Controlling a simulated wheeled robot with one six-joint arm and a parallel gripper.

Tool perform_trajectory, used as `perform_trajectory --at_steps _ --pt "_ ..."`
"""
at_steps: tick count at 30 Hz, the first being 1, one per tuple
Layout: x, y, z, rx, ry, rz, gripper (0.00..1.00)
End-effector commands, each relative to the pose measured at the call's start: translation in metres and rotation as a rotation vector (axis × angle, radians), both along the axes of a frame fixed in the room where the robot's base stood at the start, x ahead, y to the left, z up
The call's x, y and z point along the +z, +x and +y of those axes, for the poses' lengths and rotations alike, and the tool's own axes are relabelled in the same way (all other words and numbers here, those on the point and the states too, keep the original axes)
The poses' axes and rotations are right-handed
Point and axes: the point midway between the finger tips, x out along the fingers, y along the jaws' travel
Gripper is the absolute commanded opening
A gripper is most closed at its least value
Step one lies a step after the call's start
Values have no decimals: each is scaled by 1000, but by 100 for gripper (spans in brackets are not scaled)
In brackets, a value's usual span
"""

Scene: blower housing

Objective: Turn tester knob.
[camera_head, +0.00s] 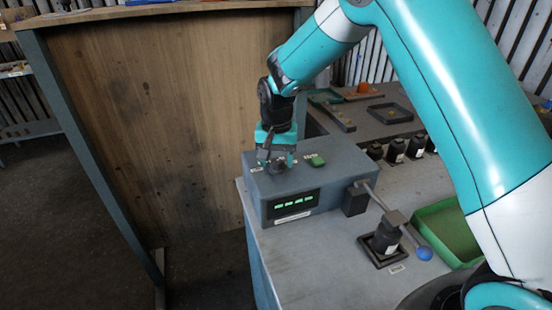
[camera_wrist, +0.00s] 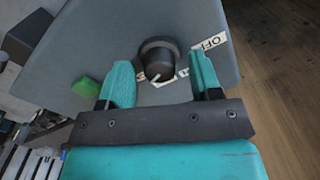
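The tester (camera_head: 298,190) is a grey box at the table's near left corner, with a lit green display (camera_head: 293,204) on its front. Its black knob (camera_wrist: 158,60) shows in the wrist view, with a white pointer line toward the bottom and an OFF label (camera_wrist: 209,43) to its upper right. My gripper (camera_head: 275,162) points down at the tester's top. In the wrist view its teal fingers (camera_wrist: 160,80) are apart, one on each side of the knob, with visible gaps. In the head view the gripper hides most of the knob.
A green button (camera_head: 317,160) sits on the tester's top, right of my gripper. A lever with a blue ball (camera_head: 424,253) and a black fixture (camera_head: 384,243) stand to the right. A green tray (camera_head: 449,232) and several black parts (camera_head: 396,150) lie farther along the table.

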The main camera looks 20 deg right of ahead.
Motion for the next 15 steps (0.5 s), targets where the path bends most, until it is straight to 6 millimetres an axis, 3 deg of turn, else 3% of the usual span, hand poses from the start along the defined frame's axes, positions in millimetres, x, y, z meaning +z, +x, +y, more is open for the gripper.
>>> perform_trajectory --at_steps 8,11,15 --pt "4 0 0 1 0 1 58" --pt "16 0 0 1 1 -1 58" --pt "46 1 0 1 1 -5 58"
